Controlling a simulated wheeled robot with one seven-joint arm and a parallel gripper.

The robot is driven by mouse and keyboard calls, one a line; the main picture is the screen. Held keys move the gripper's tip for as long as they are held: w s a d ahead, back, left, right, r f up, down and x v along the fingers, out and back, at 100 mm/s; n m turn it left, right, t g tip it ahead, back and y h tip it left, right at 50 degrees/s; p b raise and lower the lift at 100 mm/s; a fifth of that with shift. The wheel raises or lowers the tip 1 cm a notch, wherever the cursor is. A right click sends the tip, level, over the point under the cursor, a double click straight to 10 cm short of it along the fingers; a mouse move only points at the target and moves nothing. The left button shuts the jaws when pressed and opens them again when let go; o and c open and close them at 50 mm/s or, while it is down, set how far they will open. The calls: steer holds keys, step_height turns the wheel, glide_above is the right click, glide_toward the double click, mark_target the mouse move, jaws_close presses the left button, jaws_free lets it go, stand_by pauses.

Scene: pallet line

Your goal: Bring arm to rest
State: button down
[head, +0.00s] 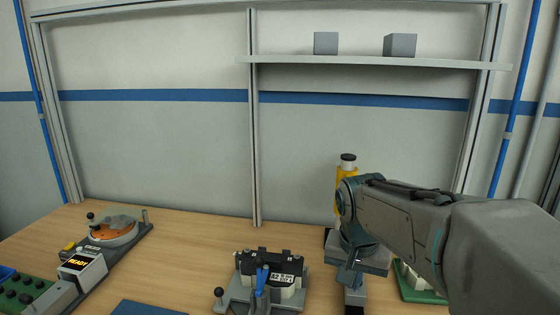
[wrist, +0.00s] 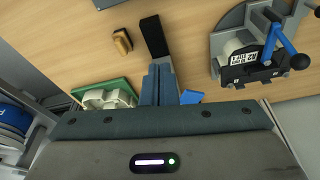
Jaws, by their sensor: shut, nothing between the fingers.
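My arm (head: 405,222) reaches in from the right in the head view, bent down over the right part of the bench. My gripper (head: 350,278) points down there. In the wrist view my gripper (wrist: 160,72) shows as two blue-grey fingers shut together with nothing between them. The fingers hang over the bench (wrist: 85,50). Whether the fingertips touch anything below is not clear.
A clamp fixture (head: 243,292) with a blue handle stands left of my gripper. A green tray (wrist: 122,84) with a pale part and a black-ended grey piece (wrist: 153,36) lie close by. A yellow bottle (head: 341,192) stands behind my wrist. A turntable unit (head: 110,230) is far left.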

steer(key=s+f+n+y, duration=0.1)
steer(key=s+f+n, duration=0.3)
steer(key=s, duration=0.9)
step_height(320, 180, down, 2)
steer(key=shift+f+n+t, duration=0.1)
steer(key=shift+n+t, duration=0.2)
